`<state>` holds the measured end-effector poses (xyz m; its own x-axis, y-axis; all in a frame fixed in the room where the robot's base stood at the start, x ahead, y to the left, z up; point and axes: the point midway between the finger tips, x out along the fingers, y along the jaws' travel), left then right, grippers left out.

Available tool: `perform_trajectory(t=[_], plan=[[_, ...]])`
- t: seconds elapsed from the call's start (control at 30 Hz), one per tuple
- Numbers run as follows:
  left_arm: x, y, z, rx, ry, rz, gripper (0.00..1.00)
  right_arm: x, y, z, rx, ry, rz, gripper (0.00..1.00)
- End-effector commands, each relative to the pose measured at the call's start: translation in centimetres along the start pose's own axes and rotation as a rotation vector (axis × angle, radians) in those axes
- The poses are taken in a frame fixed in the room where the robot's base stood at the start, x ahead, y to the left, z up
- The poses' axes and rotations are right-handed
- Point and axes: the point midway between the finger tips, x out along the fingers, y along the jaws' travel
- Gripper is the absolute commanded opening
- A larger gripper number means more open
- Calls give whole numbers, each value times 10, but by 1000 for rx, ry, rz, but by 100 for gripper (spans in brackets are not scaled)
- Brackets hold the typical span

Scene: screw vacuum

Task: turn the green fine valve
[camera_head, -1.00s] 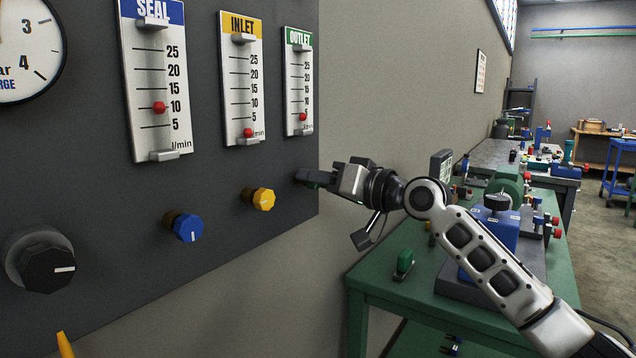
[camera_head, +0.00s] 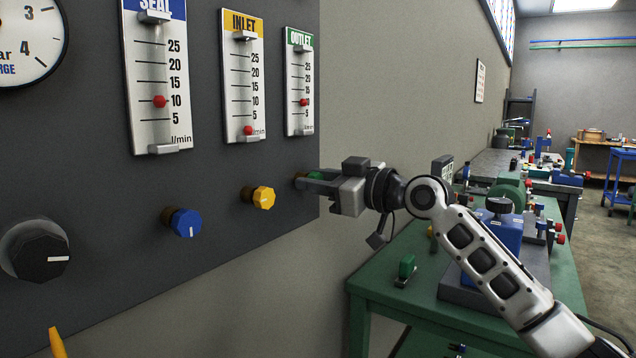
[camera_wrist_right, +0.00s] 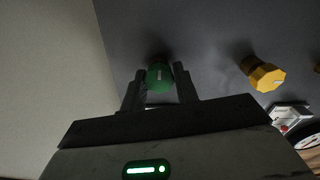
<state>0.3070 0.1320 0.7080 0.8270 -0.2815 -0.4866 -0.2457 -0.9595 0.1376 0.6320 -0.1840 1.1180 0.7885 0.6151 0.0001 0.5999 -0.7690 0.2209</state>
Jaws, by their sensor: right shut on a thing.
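The green fine valve (camera_wrist_right: 159,76) is a round green knob on the dark panel, at the top middle of the right wrist view. In the head view only a bit of the green valve (camera_head: 315,176) shows between the fingers. My right gripper (camera_head: 309,181) is at the panel's right edge, shut on the green valve. In the right wrist view the fingers of my right gripper (camera_wrist_right: 160,88) lie on either side of the knob. Above it, the OUTLET gauge (camera_head: 299,82) has its red ball (camera_head: 304,102) a little above the 5 mark.
The yellow knob (camera_head: 264,197) and blue knob (camera_head: 185,222) are left of the gripper on the same panel (camera_head: 95,200). A black knob (camera_head: 40,252) is at far left. A green table (camera_head: 372,284) with equipment stands below my right arm.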

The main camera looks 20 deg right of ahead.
Motion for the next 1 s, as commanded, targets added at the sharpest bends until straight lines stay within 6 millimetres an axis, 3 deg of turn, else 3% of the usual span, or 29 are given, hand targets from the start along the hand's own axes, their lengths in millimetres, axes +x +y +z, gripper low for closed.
perform_trajectory(t=[0.53,0.57,0.6,1.0], plan=[[0,0,3,1,-6,1,36,0,0,1,-22,-3,-1,7],[0,0,3,0,-7,1,36,0,0,1,-22,-3,-1,38],[0,0,4,0,-7,1,36,0,0,1,-22,-3,-1,49],[1,0,6,1,-9,1,36,-7,0,2,-22,-2,1,52]])
